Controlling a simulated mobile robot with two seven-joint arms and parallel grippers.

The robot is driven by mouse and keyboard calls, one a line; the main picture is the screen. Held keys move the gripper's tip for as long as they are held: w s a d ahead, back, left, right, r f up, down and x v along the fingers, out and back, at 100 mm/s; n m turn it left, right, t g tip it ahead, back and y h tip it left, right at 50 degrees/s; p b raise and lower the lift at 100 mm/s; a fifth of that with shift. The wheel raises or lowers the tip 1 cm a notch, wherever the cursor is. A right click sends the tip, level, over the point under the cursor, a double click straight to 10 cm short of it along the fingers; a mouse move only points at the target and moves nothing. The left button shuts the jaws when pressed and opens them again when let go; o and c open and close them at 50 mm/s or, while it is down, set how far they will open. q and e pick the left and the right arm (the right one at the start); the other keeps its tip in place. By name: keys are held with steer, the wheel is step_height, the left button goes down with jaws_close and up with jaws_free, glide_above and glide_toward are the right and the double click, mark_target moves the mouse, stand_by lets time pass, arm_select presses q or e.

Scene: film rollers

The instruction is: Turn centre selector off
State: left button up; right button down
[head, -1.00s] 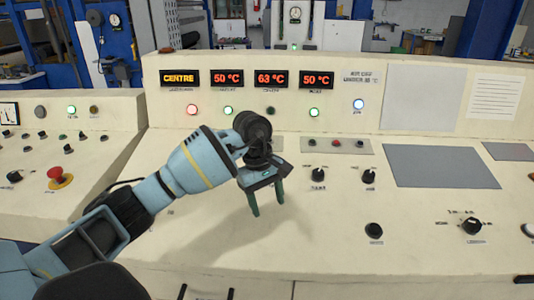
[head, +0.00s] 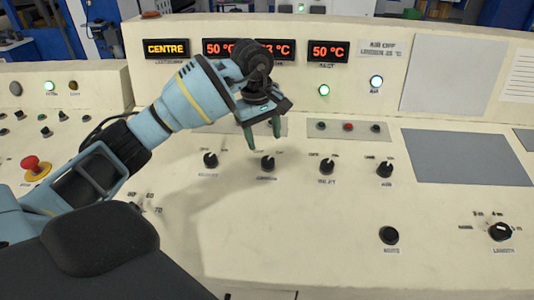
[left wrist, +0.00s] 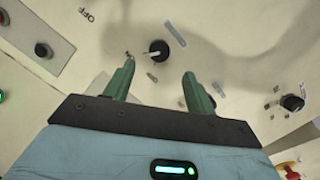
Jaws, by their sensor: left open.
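Black selector knobs stand in a row on the cream control panel (head: 300,225). The second from the left (head: 267,163) looks like the centre selector, but its small label is too blurred to read surely. My left gripper (head: 264,141) is open and empty, its two green fingers pointing down just above and behind that knob in the head view. In the left wrist view, a black knob (left wrist: 158,47) with a pale pointer lies just beyond the gap between the open fingers (left wrist: 159,67), apart from them. My right gripper is not in view.
Neighbouring knobs stand close by, to the left (head: 210,160) and right (head: 327,166). A button strip (head: 348,127) lies behind. The raised display wall reads CENTRE (head: 166,48). A red emergency button (head: 35,166) is far left. The panel's front surface is mostly clear.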

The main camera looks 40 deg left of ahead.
mark_target(267, 159)
arm_select(q)
steer(key=f, duration=0.5)
steer(key=w+f, duration=0.1)
steer(key=f, duration=0.1)
steer(key=shift+d+f, duration=0.15)
steer(key=shift+f, duration=0.05)
steer(key=shift+c, duration=0.2)
steer(key=c, duration=0.9)
